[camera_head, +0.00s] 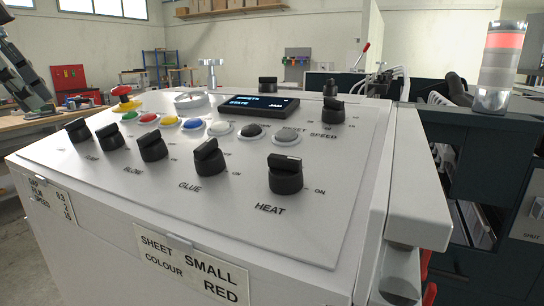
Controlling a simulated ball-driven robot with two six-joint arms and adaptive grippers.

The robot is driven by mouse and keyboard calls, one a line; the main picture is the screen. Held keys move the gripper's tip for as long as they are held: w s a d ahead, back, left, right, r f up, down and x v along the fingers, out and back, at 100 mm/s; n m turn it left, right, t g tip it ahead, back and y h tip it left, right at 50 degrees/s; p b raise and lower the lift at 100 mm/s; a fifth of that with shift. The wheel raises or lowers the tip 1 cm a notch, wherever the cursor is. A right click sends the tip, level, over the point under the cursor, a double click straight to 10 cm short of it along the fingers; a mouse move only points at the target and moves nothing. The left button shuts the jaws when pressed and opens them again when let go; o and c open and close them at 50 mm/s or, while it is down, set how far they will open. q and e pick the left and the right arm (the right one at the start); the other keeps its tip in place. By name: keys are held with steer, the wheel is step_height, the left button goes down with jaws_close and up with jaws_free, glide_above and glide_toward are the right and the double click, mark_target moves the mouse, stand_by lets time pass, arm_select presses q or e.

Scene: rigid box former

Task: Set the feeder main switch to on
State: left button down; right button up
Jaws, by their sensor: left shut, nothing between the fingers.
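The white control panel (240,225) fills the middle, with a front row of black rotary knobs. The right one (285,173) is labelled HEAT, then GLUE (208,157) and BLOW (152,146) leftward. Two more knobs, one (110,137) and the far left one (77,130), have labels too small or hidden to read. No label naming the feeder main switch is legible, so I cannot tell which knob it is or its setting. My left gripper (38,104) is shut and empty at the left edge, apart from the panel. My right gripper is not in view.
A red emergency button (124,96), coloured push buttons (192,124), a display (258,104) and a SPEED knob (333,111) lie behind the front row. A light tower (497,70) stands at right. The space above the front knobs is clear.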

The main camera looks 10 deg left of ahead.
mark_target(78, 130)
arm_select(q)
steer(key=b+x, duration=0.1)
steer(key=x, duration=0.2)
steer(key=shift+s+a, duration=0.15)
steer(key=shift+f, duration=1)
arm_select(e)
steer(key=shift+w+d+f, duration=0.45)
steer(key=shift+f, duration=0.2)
arm_select(q)
steer(key=shift+w+r+p, duration=0.1)
steer(key=shift+w+p, duration=0.2)
steer(key=shift+p, duration=0.2)
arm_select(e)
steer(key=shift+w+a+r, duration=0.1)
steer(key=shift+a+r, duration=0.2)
arm_select(q)
steer(key=shift+w+p, duration=0.2)
steer(key=shift+p, duration=0.3)
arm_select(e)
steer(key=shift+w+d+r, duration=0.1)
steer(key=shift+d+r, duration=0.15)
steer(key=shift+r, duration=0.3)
arm_select(q)
steer(key=shift+w+p, duration=0.1)
steer(key=shift+p, duration=0.3)
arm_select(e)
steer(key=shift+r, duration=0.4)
